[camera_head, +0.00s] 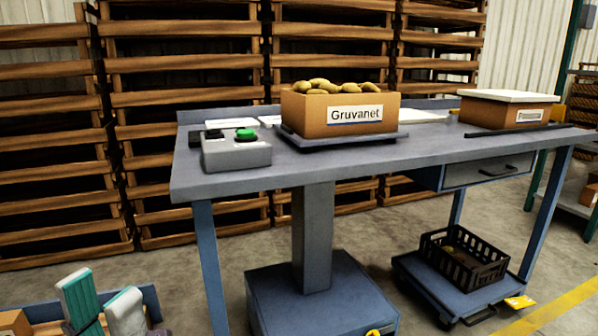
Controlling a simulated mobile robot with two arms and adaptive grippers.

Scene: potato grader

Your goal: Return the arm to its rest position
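My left gripper (101,296) shows at the lower left edge of the head view. Its two teal and pale fingers point up and stand apart, with no object seen held between them. It is low and to the left of the workbench, clear of it. The rest of the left arm is mostly out of the picture. My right gripper is not in view.
A grey workbench (410,152) carries a potato-filled box labelled Gruvanet (310,118), a control box with a green button (236,153) and a lidded box (500,113). Below stand a pedestal (313,240) and a black crate (480,272). Wooden racks (60,150) stand behind.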

